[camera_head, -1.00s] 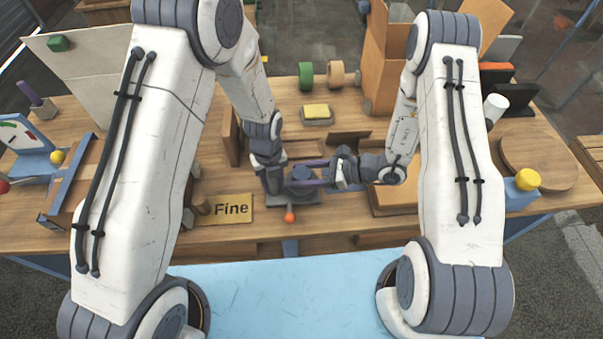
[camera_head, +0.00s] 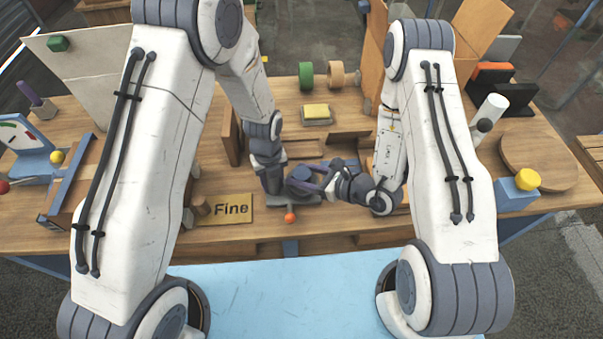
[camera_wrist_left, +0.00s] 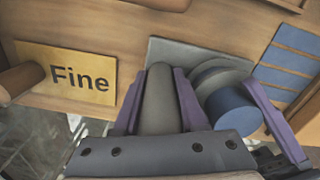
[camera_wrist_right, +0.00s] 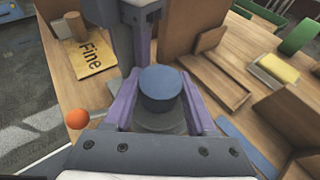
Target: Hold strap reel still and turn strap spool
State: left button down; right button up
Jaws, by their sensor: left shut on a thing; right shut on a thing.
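The strap reel has a flat grey base, seen in the left wrist view (camera_wrist_left: 165,48), with an upright grey post (camera_wrist_left: 158,100). My left gripper (camera_head: 273,188) is shut on this post; its purple fingers flank it in the left wrist view. Beside the post is the strap spool, a grey disc with a round blue top (camera_wrist_left: 232,112). My right gripper (camera_head: 305,184) is shut on the spool; in the right wrist view its fingers lie on both sides of the blue top (camera_wrist_right: 160,88). The fingertips are partly hidden behind the spool there.
An orange ball (camera_head: 290,217) sticks out in front of the reel. A "Fine" sign (camera_head: 225,209) lies to its left. Wooden trays and a yellow block (camera_head: 316,110) are behind. A green roll (camera_head: 306,75) stands farther back.

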jog(key=o, duration=1.4)
jog(key=shift+s+d+r, duration=0.2)
jog(key=shift+s+d, duration=0.05)
jog(key=shift+d, duration=0.2)
jog(key=s+d, duration=0.2)
jog(key=d, duration=0.1)
jog(key=s+d, duration=0.2)
jog(key=d, duration=0.1)
jog(key=s+d, duration=0.3)
jog(key=shift+s+d+r, duration=0.1)
jog(key=shift+r, duration=0.3)
jog(key=shift+s+d, duration=0.7)
jog(key=shift+d, duration=0.1)
